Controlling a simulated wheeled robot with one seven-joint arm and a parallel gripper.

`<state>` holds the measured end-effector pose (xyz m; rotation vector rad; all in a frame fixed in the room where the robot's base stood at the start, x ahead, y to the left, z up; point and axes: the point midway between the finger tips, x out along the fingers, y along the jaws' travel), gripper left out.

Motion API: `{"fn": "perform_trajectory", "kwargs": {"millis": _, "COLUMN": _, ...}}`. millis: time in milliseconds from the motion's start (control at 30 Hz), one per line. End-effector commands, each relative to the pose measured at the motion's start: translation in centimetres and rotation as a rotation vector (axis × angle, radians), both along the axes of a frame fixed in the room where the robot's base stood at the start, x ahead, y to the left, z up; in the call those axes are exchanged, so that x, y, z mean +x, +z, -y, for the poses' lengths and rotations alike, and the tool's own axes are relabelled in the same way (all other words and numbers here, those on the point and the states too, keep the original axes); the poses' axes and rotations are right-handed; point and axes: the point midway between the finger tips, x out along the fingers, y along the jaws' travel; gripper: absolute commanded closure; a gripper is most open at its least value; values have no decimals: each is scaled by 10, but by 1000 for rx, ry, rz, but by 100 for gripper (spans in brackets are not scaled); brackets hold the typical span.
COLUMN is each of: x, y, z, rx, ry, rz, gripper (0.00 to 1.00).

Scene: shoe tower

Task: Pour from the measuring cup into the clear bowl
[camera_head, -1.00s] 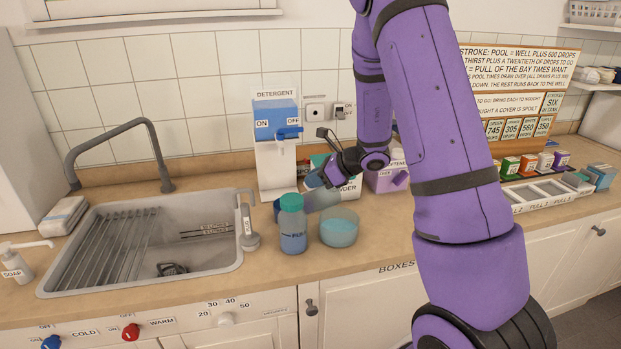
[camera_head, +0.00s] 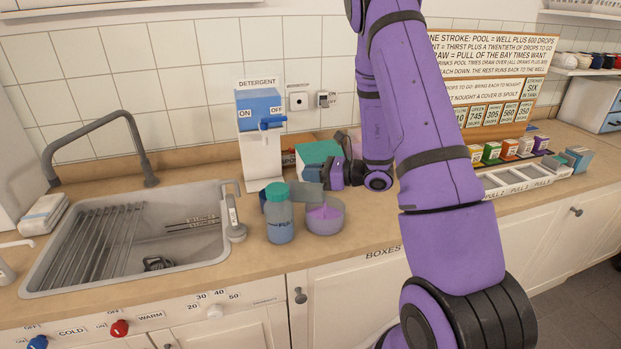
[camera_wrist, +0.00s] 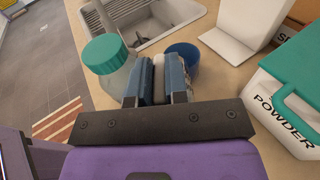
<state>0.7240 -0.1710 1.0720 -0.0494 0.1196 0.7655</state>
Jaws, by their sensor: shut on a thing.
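The clear bowl (camera_head: 326,228) stands on the counter with pink-purple contents. A clear bottle (camera_head: 280,228) with a teal cap stands just left of it; the bottle also shows in the wrist view (camera_wrist: 106,58). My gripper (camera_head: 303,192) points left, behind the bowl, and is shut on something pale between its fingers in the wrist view. A dark blue cup (camera_wrist: 186,54), which I take for the measuring cup, is just beyond the fingertips. In the head view it is mostly hidden behind the bottle. Its contents and tilt cannot be made out.
The detergent dispenser (camera_head: 260,145) stands behind the bottle, the sink (camera_head: 120,245) to the left. A teal-topped powder box (camera_head: 315,155) is behind my gripper. Small boxes and a tray (camera_head: 515,182) are at the right. The counter in front of the bowl is clear.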

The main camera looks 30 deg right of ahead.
Motion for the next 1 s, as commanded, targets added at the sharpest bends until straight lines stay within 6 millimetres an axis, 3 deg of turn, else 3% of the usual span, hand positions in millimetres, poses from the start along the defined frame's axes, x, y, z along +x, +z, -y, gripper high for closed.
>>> {"fn": "perform_trajectory", "kwargs": {"millis": 1000, "x": -9, "y": 4, "z": 9, "rx": 88, "ry": 0, "rz": 89, "gripper": 100}}
